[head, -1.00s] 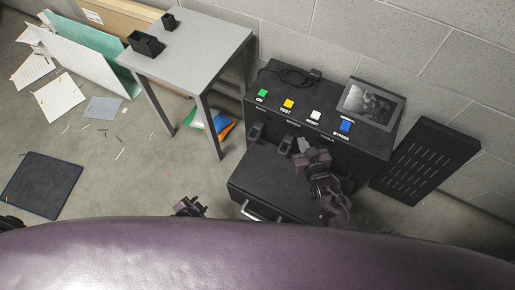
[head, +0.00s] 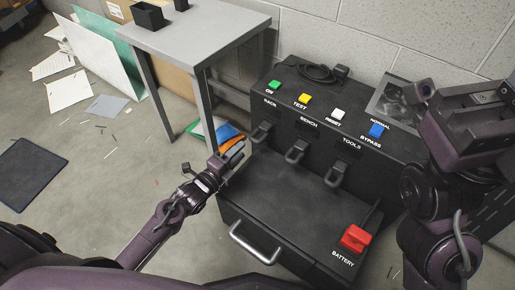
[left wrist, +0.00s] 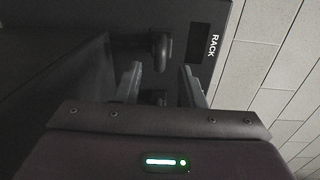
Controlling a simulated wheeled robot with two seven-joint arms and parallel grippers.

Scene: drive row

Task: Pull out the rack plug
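The rack plug (head: 262,132) is a dark handle-shaped plug in the black cabinet's front face, below the RACK label. My left gripper (head: 232,154) is open and apart from it, just to its lower left in the head view. In the left wrist view, the rack plug (left wrist: 160,48) shows beyond the gap between my open left fingers (left wrist: 161,84), beside the RACK label (left wrist: 214,45). A second dark shape lies lower between the fingers, too dim to name. My right gripper (head: 470,105) is high at the right; its finger opening is unclear.
The similar bench plug (head: 297,151) and tools plug (head: 335,174) are to the right. A red battery connector (head: 355,238) sits on the lower box (head: 275,205). Coloured buttons and a coiled cable (head: 325,73) lie on top. A grey table (head: 205,35) stands at left.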

